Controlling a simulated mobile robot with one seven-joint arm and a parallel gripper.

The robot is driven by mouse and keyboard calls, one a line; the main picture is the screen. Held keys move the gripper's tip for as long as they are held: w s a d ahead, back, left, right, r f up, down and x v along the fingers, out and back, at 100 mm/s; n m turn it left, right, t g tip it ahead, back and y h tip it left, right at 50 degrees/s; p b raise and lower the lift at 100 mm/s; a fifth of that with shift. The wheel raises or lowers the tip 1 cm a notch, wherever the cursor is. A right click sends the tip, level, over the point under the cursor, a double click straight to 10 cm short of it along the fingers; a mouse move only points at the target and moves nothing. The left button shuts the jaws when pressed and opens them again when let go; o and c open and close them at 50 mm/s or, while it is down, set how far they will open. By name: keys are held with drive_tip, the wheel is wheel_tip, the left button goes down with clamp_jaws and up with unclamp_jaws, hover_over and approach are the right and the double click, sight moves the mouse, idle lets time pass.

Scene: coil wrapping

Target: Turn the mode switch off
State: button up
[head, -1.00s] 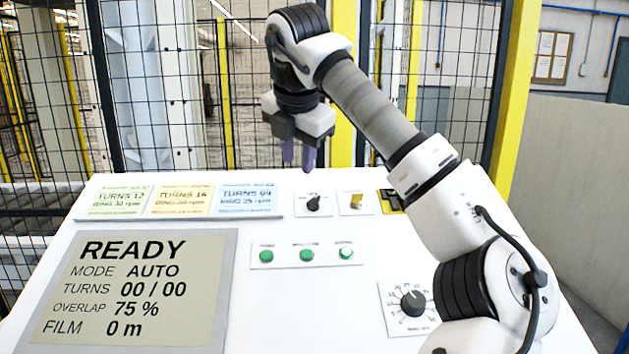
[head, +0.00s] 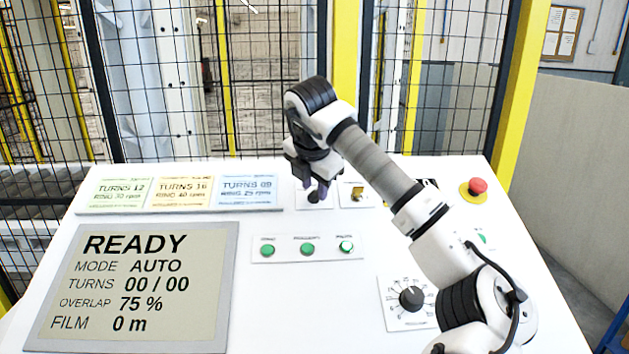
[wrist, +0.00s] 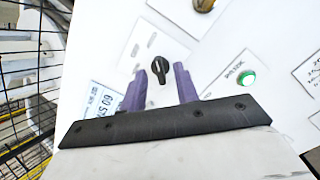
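A black rotary switch (wrist: 158,70) on a white plate shows in the wrist view, between the two purple fingers of my gripper (wrist: 160,72). Its label is not readable, so I cannot tell by name that it is the mode switch. My gripper is open, with a visible gap on both sides of the knob. In the head view my gripper (head: 318,191) is down at this switch's plate and hides much of it. The display (head: 135,285) reads READY and MODE AUTO.
A brass key-like switch (head: 357,193) sits just right of the gripper. Several green buttons (head: 308,249) are in front. A dial (head: 411,298) is at the front right, and a red mushroom button (head: 477,187) is at the back right. Wire fencing stands behind the panel.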

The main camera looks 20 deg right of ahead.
drive_tip(key=shift+w+d+f, duration=0.1)
drive_tip(key=shift+w+f, duration=0.2)
drive_tip(key=shift+f, duration=0.25)
clamp_jaws()
